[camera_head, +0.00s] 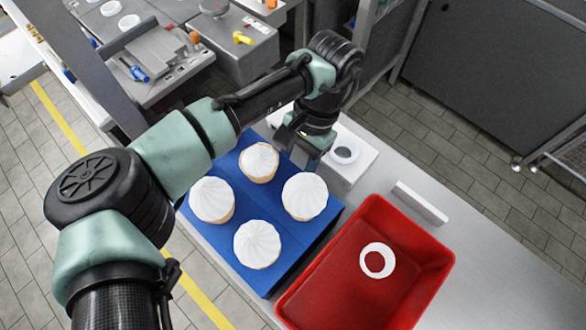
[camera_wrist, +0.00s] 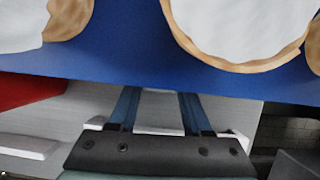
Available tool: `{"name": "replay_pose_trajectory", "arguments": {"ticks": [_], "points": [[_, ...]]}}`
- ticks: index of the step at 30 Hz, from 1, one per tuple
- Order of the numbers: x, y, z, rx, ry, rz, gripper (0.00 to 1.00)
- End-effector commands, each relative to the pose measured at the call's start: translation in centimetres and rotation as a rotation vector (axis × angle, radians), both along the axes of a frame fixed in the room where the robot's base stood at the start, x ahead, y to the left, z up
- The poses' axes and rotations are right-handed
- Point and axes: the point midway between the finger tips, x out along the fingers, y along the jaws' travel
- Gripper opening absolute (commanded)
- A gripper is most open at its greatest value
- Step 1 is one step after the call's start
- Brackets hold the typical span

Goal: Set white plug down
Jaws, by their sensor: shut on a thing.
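My gripper (camera_head: 306,154) is at the far right edge of the blue rack, beside a white block. In the wrist view my gripper (camera_wrist: 158,98) has its two blue fingers spaced apart, shut on the white plug (camera_wrist: 159,110), which shows as a pale shape between them. The plug's lower end and its clearance from the surface below cannot be told. In the head view the plug is hidden behind the gripper and the arm.
The blue rack (camera_head: 230,168) holds several white-topped cones (camera_head: 258,244). The white block (camera_head: 352,170) with a round opening stands right of my gripper. A red bin (camera_head: 335,285) holds a white ring (camera_head: 377,260). A white bar (camera_head: 420,203) lies on the grey counter (camera_head: 480,250).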

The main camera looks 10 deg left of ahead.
Motion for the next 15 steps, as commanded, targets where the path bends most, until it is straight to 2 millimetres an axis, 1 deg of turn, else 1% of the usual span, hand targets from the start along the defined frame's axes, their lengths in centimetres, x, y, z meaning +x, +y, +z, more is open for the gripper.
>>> {"name": "replay_pose_trajectory", "arguments": {"ticks": [1, 5, 6, 15], "points": [[0.00, -0.03, -0.04, 0.000, 0.000, 0.000, 0.54], [0.00, -0.02, -0.02, 0.000, 0.000, -0.001, 0.77], [0.00, -0.02, -0.02, 0.000, 0.000, -0.001, 0.79], [0.02, -0.01, 0.19, 0.000, 0.000, -0.001, 0.79]]}}
